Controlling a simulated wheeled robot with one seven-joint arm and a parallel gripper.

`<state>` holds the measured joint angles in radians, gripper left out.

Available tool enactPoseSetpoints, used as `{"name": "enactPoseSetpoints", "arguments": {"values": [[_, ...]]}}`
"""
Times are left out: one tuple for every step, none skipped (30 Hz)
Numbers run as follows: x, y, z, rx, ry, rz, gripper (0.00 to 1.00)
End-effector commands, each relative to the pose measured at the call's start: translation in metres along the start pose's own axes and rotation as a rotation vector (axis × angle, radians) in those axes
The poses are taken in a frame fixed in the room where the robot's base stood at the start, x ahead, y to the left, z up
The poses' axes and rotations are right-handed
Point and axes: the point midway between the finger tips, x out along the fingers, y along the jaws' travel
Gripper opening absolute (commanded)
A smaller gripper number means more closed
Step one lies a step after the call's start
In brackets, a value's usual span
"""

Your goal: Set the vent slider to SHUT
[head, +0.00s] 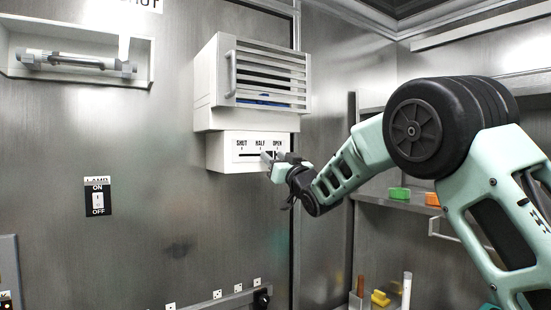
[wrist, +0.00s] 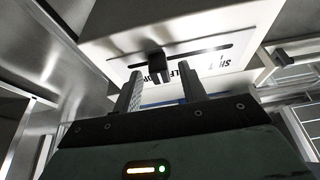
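The vent slider panel (head: 222,154) is a white box under the louvred vent, with a dark slot marked SHUT, HALF and OPEN from left to right. In the wrist view the panel (wrist: 236,57) appears turned over, with SHUT towards the right. The dark slider knob (wrist: 157,63) stands out of the slot on its OPEN side. My gripper (head: 272,158) is at the panel's right part and hides the knob there in the head view. In the wrist view my gripper (wrist: 162,78) is open, its fingertips apart on either side of the knob; contact is not clear.
The louvred vent (head: 262,75) with a handle juts out above the panel. A lamp switch (head: 98,197) is on the wall at left. A shelf with a green block (head: 399,194) and an orange block (head: 432,198) is at right.

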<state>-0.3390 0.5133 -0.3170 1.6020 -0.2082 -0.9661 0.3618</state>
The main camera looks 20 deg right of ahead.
Motion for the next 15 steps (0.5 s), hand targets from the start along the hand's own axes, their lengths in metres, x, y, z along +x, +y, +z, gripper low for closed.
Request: {"name": "enactPoseSetpoints", "arguments": {"values": [[0.0, 0.0, 0.0, 0.0, 0.0, 0.0, 0.31], [0.0, 0.0, 0.0, 0.0, 0.0, 0.0, 0.22], [0.0, 0.0, 0.0, 0.0, 0.0, 0.0, 0.11], [0.0, 0.0, 0.0, 0.0, 0.0, 0.0, 0.03], [0.0, 0.0, 0.0, 0.0, 0.0, 0.0, 0.0], [0.0, 0.0, 0.0, 0.0, 0.0, 0.0, 0.0], [0.0, 0.0, 0.0, 0.0, 0.0, 0.0, 0.0], [0.0, 0.0, 0.0, 0.0, 0.0, 0.0, 0.0], [0.0, -0.001, 0.0, 0.0, 0.001, -0.001, 0.0], [-0.001, -0.003, 0.001, 0.001, 0.001, -0.001, 0.0], [-0.001, -0.005, 0.002, 0.001, 0.002, -0.001, 0.0], [-0.001, -0.01, 0.003, 0.001, 0.003, -0.002, 0.0], [-0.002, -0.015, 0.004, 0.0, 0.004, -0.003, 0.0], [-0.002, -0.021, 0.004, 0.001, 0.004, -0.003, 0.0], [-0.002, -0.029, 0.005, 0.002, 0.006, -0.003, 0.0]]}}
